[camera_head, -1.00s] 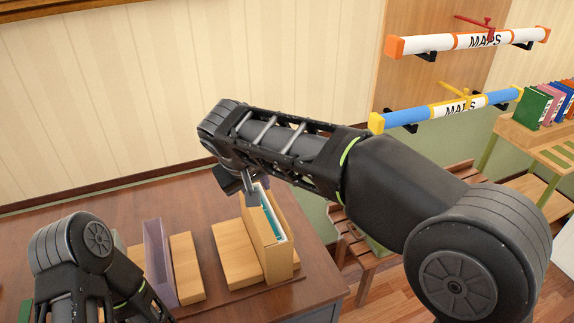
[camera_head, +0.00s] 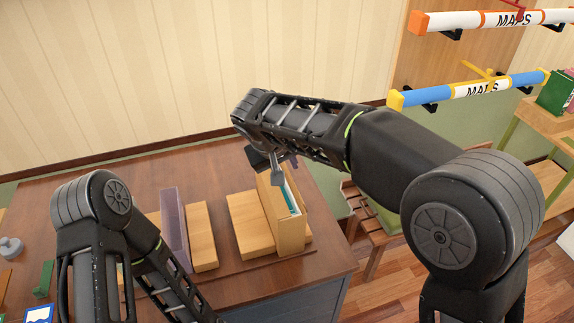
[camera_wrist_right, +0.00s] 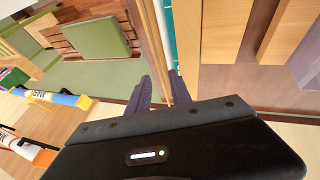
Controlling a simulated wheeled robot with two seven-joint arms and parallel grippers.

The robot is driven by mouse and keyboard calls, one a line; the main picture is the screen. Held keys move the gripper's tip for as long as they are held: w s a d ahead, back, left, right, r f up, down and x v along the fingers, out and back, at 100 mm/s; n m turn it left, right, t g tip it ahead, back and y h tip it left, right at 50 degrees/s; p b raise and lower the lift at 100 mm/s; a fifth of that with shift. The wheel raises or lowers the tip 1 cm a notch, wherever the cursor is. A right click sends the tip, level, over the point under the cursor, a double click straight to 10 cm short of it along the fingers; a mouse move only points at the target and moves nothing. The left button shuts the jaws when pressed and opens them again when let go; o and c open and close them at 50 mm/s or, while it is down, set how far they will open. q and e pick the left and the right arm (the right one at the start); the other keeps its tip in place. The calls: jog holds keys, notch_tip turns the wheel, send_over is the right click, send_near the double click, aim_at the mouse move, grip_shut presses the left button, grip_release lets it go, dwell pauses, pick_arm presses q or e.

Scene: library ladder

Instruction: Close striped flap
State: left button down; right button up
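A tall, narrow light-wood box (camera_head: 291,232) stands on the brown desk, with pale and teal edges inside it. My right gripper (camera_head: 280,170) is at its top far end. In the right wrist view, the dark purple fingers (camera_wrist_right: 160,82) straddle thin light-wood panel edges (camera_wrist_right: 155,40), one finger on each side. Whether they press on the wood is unclear. I cannot make out stripes that mark a flap for certain. My left arm shows at the lower left of the head view; its gripper is out of frame.
Light-wood blocks (camera_head: 201,235) and a purple upright panel (camera_head: 173,228) stand left of the box on the desk (camera_head: 120,185). Wall-mounted map tubes (camera_head: 470,89) are at upper right. A slatted wooden bench (camera_head: 372,228) is beyond the desk's right edge.

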jog(key=shift+x, duration=1.3)
grip_shut()
dwell(0.5)
